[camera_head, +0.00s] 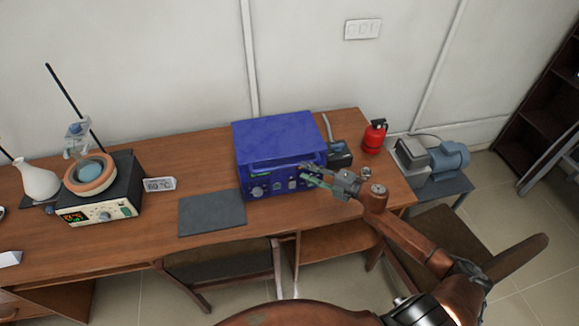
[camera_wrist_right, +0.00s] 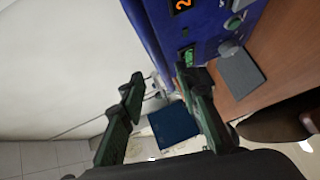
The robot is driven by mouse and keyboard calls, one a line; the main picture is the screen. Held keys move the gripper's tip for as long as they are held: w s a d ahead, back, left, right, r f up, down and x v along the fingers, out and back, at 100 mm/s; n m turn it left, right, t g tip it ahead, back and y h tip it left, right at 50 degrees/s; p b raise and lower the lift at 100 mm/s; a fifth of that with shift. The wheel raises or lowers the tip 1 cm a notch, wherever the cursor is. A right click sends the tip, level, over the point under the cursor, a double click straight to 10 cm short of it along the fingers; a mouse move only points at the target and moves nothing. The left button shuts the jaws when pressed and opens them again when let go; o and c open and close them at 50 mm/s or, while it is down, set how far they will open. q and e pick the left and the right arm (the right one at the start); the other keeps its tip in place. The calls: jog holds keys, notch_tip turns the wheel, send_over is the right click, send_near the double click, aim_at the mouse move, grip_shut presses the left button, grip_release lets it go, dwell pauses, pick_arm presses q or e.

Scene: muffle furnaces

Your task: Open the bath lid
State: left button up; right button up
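A blue box-shaped device (camera_head: 277,137) stands on the bench, its flat top down. Its front has a strip-like handle (camera_head: 270,168) above a panel with knobs and a small display. I cannot tell for sure that this top is the bath lid. My right gripper (camera_head: 308,176) is at the right part of the device's front, just below the top edge. In the right wrist view the fingers (camera_wrist_right: 160,77) are apart with nothing held between them. The blue front (camera_wrist_right: 212,35) lies close beside one finger; contact cannot be told. My left gripper is out of view.
A hotplate (camera_head: 105,205) with a brown ring bowl and rod stand is on the left, near a white vase (camera_head: 38,180). A dark grey pad (camera_head: 212,213) lies left of the device. A red extinguisher (camera_head: 374,136) and a pump (camera_head: 447,160) are at the right.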

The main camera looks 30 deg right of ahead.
aim_at(290, 166)
jog(key=x, duration=0.7)
jog(key=shift+w+a, duration=0.25)
jog(key=shift+a, duration=0.1)
grip_shut()
dwell(0.5)
